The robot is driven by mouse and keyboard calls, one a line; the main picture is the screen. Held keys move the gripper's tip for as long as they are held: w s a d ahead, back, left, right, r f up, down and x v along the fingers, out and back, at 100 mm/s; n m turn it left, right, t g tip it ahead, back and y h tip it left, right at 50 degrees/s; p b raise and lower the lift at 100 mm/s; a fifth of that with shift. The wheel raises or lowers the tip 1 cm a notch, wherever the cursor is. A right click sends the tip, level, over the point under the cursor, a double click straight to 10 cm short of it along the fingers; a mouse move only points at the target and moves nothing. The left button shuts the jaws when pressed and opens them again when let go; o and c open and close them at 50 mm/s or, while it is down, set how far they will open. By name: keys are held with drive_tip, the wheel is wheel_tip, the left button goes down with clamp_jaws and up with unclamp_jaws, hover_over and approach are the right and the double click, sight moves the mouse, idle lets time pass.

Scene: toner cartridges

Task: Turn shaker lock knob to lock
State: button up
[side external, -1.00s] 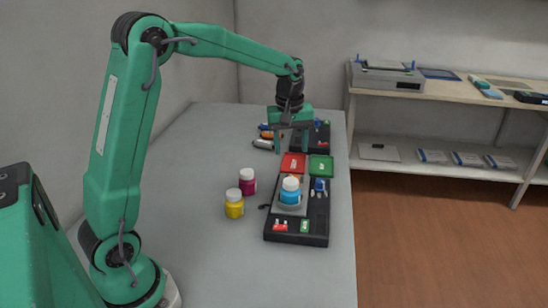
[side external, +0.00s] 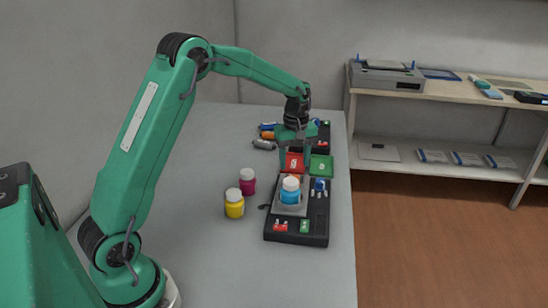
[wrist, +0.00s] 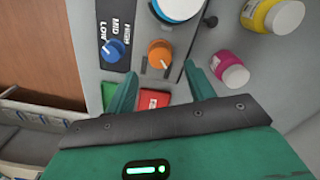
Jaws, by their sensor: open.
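The shaker (side external: 297,237) is a dark box on the table with a blue, white-capped bottle (side external: 290,196) in its grey holder. In the wrist view, an orange knob (wrist: 159,54) with a white pointer mark sits on the grey panel, close to the bottle. I read no lock label on it. A blue knob (wrist: 113,49) on a black plate marked LOW, MID, HIGH is left of it. My gripper (wrist: 160,69) is open and empty, its fingertips on either side of the orange knob in the picture. I cannot tell whether they touch it.
Red (wrist: 154,99) and green (wrist: 109,95) pads lie behind the shaker. A yellow jar (side external: 234,205) and a magenta jar (side external: 247,182) stand to its left.

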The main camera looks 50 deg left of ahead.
sight(294, 175)
drive_tip(key=shift+f, duration=2.85)
drive_tip(key=c, duration=1)
